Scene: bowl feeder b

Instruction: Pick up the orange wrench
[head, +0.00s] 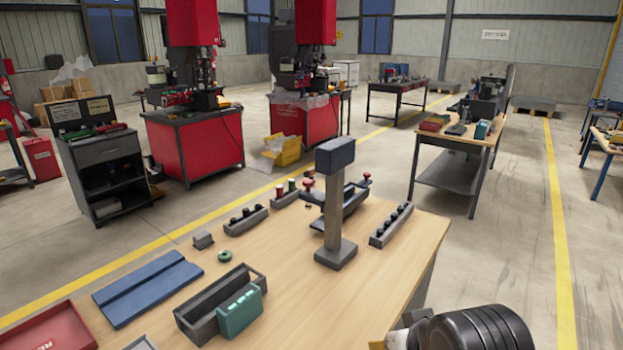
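I cannot make out an orange wrench in the head view. The near wooden workbench (300,285) holds several tools and holders, but none of them looks like an orange wrench. A black rounded part with a pale piece beside it shows at the bottom right edge and looks like part of my arm. My gripper's fingers are not in view.
On the bench are a dark bin (195,318), a teal box (240,313), a blue tray (147,288), a red tray (50,330) and a grey post stand (335,245). The bench's right front is bare. Open floor (500,240) lies to the right.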

